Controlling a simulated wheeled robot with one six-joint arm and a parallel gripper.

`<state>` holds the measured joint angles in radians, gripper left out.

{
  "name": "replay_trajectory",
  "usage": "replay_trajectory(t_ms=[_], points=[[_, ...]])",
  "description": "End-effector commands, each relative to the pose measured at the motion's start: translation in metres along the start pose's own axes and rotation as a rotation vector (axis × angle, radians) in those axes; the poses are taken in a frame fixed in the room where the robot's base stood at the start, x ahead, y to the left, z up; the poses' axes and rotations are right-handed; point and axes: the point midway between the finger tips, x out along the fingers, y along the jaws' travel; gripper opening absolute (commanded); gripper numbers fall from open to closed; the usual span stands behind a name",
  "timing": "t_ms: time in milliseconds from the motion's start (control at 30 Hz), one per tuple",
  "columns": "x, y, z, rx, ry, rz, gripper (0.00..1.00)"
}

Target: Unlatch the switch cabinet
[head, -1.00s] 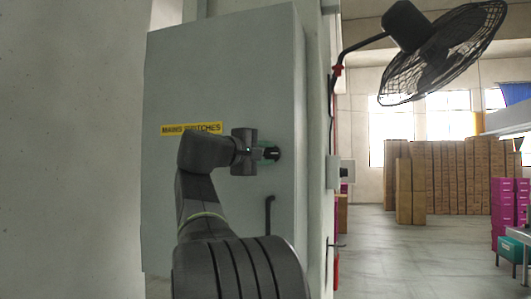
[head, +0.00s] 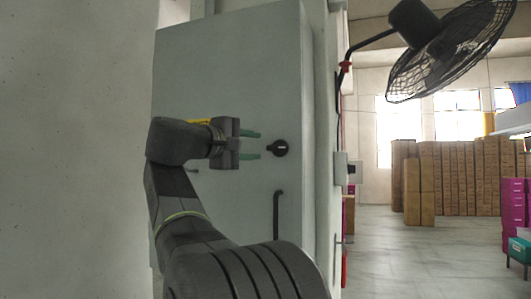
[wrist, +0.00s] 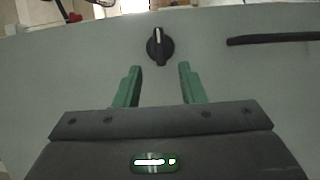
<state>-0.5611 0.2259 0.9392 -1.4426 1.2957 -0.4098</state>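The grey switch cabinet (head: 240,70) stands against the wall with its door shut. On its door is a round black latch knob (head: 279,148) with a pale mark on its grip. In the wrist view the knob (wrist: 160,46) sits just beyond the fingertips, its grip in line with the gap. A black door handle (head: 278,215) is below the knob; it also shows at the right of the wrist view (wrist: 275,39). My gripper (head: 256,145) has green fingers, is open and empty, and is left of the knob, apart from it. My arm covers most of the yellow label (head: 199,122).
A black fan (head: 450,45) juts out at upper right. A small grey box (head: 347,170) is on the wall right of the cabinet. Stacked brown cartons (head: 455,178) stand far back, with clear floor before them.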

Motion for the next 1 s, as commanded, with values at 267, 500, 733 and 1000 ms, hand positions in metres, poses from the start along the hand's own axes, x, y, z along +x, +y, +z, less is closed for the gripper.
replay_trajectory(t_ms=[267,500,733,1000], points=[[-0.044,-0.001,-0.001,0.000,0.002,0.000,0.36],[-0.056,0.000,0.000,0.000,0.000,-0.001,0.36],[-0.056,0.000,0.000,0.000,-0.001,0.000,0.36],[-0.043,0.001,0.000,-0.001,-0.003,0.000,0.36]])
